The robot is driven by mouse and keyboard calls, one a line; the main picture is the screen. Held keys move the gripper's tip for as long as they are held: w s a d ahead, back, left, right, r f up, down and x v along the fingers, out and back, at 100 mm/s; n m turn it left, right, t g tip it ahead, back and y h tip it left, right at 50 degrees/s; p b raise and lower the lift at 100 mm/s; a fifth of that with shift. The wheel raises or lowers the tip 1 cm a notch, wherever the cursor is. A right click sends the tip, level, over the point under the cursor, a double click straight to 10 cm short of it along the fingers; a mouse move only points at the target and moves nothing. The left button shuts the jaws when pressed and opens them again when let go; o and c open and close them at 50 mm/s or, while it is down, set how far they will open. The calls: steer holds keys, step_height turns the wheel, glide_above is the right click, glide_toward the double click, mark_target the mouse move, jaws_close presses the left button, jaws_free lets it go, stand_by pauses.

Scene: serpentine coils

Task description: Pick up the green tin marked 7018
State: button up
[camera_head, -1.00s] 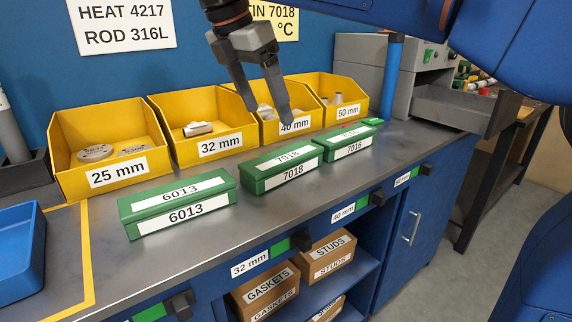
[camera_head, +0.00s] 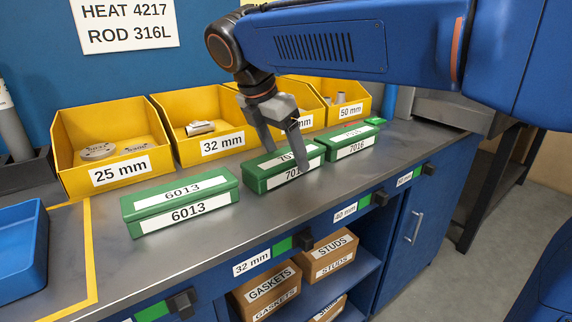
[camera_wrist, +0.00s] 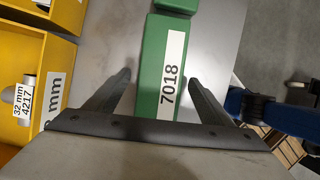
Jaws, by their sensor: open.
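The green tin marked 7018 (camera_head: 263,182) sits on the grey bench top, in the middle of a row of green tins. In the wrist view the tin (camera_wrist: 150,70) lies between the two fingers, its 7018 label showing. My gripper (camera_head: 286,150) is open and over the tin, one finger on each side of it. In the wrist view my gripper (camera_wrist: 160,80) has gaps between its fingers and the tin. In the head view the near finger hides part of the tin's labels. I cannot tell exactly how low the fingertips are.
A green tin marked 6013 (camera_head: 135,222) stands to the left, and one marked 7016 (camera_head: 331,156) stands close on the right. Yellow bins (camera_head: 72,180) line the back. The bench front (camera_head: 130,268) is clear. A blue tray (camera_head: 22,262) is far left.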

steer(key=shift+w+d+f, duration=0.15)
steer(key=shift+d+f, duration=0.05)
steer(key=shift+f, duration=0.45)
steer(key=shift+c, duration=0.6)
steer(key=shift+r, duration=0.1)
steer(key=c, duration=1.7)
